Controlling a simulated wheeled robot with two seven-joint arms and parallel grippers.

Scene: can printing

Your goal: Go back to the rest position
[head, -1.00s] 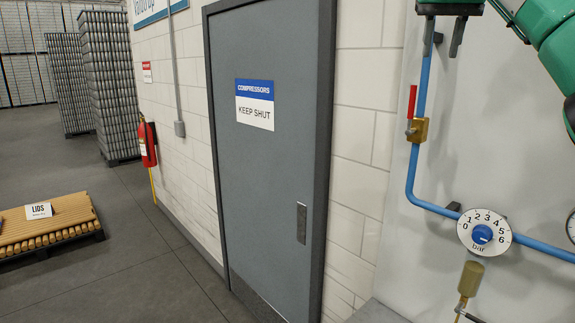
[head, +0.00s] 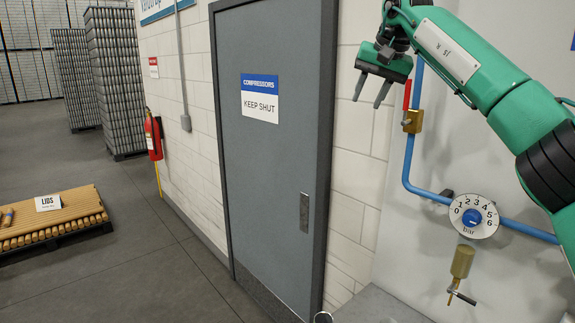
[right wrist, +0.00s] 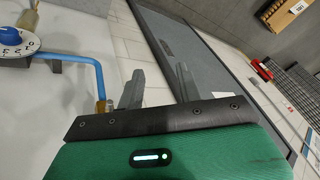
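My right gripper (head: 369,93) hangs in front of the wall between the door and the blue pipe in the head view. Its two grey fingers are apart with nothing between them. The right wrist view also shows the gripper (right wrist: 157,90) with its fingers spread and empty. My green right arm comes in from the right edge. The gripper is close to the valve's red handle (head: 407,95) in the picture; I see no contact. My left gripper is in neither view.
A brass valve (head: 413,121), blue pipe (head: 409,165), dial marked in bar (head: 473,216) and small drain tap (head: 462,262) are on the right panel. The grey door (head: 265,170) is shut. A fire extinguisher (head: 153,137) and lids pallet (head: 75,219) stand left, with open floor between.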

